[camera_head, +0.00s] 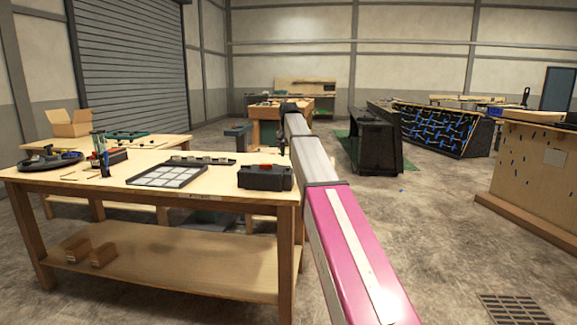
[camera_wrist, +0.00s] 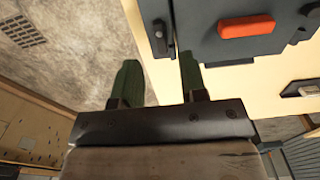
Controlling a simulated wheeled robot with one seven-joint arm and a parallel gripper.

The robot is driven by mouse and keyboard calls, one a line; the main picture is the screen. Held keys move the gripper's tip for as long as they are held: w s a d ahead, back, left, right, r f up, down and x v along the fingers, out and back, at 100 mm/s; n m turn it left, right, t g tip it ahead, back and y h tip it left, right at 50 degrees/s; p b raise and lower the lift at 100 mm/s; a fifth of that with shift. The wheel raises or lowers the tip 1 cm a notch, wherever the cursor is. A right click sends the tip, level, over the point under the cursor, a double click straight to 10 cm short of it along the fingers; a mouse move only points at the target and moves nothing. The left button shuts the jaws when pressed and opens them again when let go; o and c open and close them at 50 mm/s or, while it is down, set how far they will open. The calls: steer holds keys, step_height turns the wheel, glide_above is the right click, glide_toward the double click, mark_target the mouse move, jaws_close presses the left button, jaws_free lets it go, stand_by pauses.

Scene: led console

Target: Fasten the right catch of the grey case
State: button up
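The grey case (camera_head: 265,178) sits on the right end of the near wooden table, with a red part on top. In the wrist view the case (camera_wrist: 210,48) fills the upper right, with its orange-red part (camera_wrist: 246,26) facing me. A small dark catch-like piece (camera_wrist: 160,40) shows at the case's left edge there; I cannot tell whether it is fastened. My gripper (camera_wrist: 158,62) is open, with two green fingers apart and nothing held. The dark piece shows in the gap between the fingertips, slightly beyond them. Contact cannot be told.
A flat tray (camera_head: 167,176) lies left of the case on the table (camera_head: 110,177). Clamps and small tools stand farther left. A dark fitting (camera_wrist: 300,88) shows at the wrist view's right. Open concrete floor (camera_head: 430,235) lies right of the table.

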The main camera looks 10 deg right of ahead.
mark_target(289, 167)
steer(key=shift+f, duration=2.8)
jaws_close()
